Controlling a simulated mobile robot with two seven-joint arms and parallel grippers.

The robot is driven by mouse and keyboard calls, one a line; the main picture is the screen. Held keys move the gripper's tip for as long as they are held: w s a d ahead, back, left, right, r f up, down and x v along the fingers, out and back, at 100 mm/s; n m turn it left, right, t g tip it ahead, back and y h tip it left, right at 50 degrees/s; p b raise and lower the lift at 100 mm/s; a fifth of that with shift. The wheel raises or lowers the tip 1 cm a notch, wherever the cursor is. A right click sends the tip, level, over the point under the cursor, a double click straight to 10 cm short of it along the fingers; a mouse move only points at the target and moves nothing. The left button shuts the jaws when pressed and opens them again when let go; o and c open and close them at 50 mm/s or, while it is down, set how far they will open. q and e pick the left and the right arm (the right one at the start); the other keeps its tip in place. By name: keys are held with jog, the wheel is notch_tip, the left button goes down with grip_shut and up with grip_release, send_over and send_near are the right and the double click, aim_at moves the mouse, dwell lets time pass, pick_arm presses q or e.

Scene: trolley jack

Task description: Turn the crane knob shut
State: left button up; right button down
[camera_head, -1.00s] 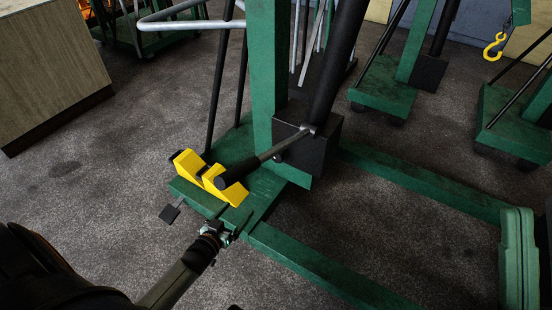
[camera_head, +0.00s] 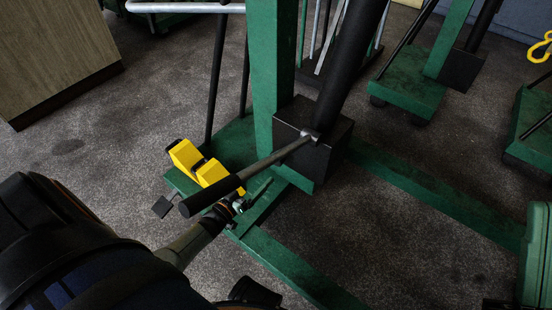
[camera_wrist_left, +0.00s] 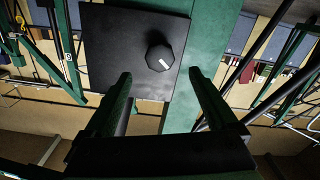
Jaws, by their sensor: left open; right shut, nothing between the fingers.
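The crane knob (camera_wrist_left: 160,57) is a black faceted knob with a small light mark. It sits on the face of a black block (camera_wrist_left: 110,45) in the left wrist view. My left gripper (camera_wrist_left: 160,88) is open, its two dark green fingers apart. The knob appears beyond the fingertips and between their lines; no contact shows. In the head view my left gripper (camera_head: 252,196) is below the block (camera_head: 300,148), near the black-gripped lever (camera_head: 245,178). I cannot make out the knob there. I cannot identify my right gripper in either view.
The lever slants from the block toward the lower left, close above my left gripper. Yellow parts (camera_head: 197,165) stand on the green crane base (camera_head: 235,143). A green post (camera_head: 270,70) and a thick black cylinder (camera_head: 345,60) rise behind. Bare floor lies at left.

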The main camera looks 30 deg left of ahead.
pick_arm(q)
jog(key=w+b, duration=0.1)
jog(key=w, duration=0.2)
jog(key=w+b, duration=0.1)
jog(key=w, duration=0.2)
jog(key=w+b, duration=0.1)
jog(key=w, duration=0.2)
jog(key=shift+d, duration=0.4)
jog(key=c, duration=1.4)
